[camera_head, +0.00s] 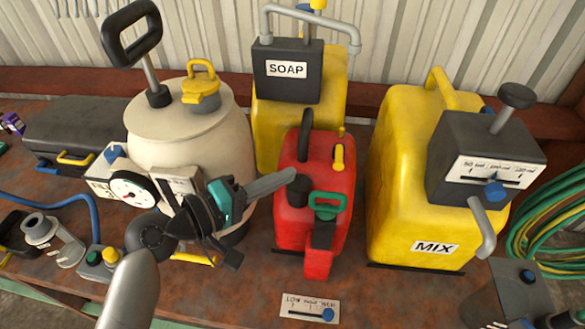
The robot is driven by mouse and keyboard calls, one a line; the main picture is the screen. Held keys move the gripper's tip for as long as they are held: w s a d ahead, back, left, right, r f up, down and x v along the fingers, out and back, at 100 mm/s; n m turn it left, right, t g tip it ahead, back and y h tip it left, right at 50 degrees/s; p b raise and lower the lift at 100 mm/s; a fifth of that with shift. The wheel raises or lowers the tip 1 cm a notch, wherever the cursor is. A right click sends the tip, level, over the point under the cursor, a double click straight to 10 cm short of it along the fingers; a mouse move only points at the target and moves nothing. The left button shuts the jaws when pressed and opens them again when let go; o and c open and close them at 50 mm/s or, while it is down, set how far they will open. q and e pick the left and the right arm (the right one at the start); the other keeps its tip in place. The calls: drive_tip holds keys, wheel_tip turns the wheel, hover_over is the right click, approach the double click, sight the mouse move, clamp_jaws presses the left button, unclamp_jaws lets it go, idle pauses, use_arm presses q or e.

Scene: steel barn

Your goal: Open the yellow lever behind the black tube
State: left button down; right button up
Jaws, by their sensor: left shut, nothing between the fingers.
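A red can (325,220) stands at the middle of the bench. A yellow lever (338,155) rises on its top right. A short black tube (298,192) stands on its top left, in front of a black handle (305,128). A green handle (327,206) sits at its front. My left gripper (292,176) reaches in from the lower left, shut and empty. Its tips are just above the black tube in the picture, left of the lever; whether they touch the can is unclear. My right gripper is not in view.
A cream tank (190,135) stands left and a yellow SOAP container (270,130) behind. A yellow MIX container (415,200) stands close on the right. A slider panel (310,307) lies in front. Green hoses (550,225) hang at the far right.

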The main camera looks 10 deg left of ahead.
sight(336, 165)
use_arm(q)
drive_tip(key=p+x, duration=0.1)
drive_tip(key=x, duration=0.6)
drive_tip(key=shift+d, duration=0.15)
drive_tip(key=shift+w+d, duration=0.45)
drive_tip(key=shift+w, duration=0.1)
drive_tip(key=shift+f, duration=0.1)
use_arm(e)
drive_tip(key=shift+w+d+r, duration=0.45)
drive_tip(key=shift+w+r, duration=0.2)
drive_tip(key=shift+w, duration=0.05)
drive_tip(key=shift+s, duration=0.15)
use_arm(q)
drive_tip(key=shift+s+d+p, duration=0.5)
drive_tip(key=shift+d+p, duration=0.2)
drive_tip(key=shift+d, duration=0.5)
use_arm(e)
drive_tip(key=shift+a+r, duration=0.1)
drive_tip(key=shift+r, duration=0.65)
use_arm(q)
drive_tip(key=shift+s+a, duration=0.1)
drive_tip(key=shift+s, duration=0.05)
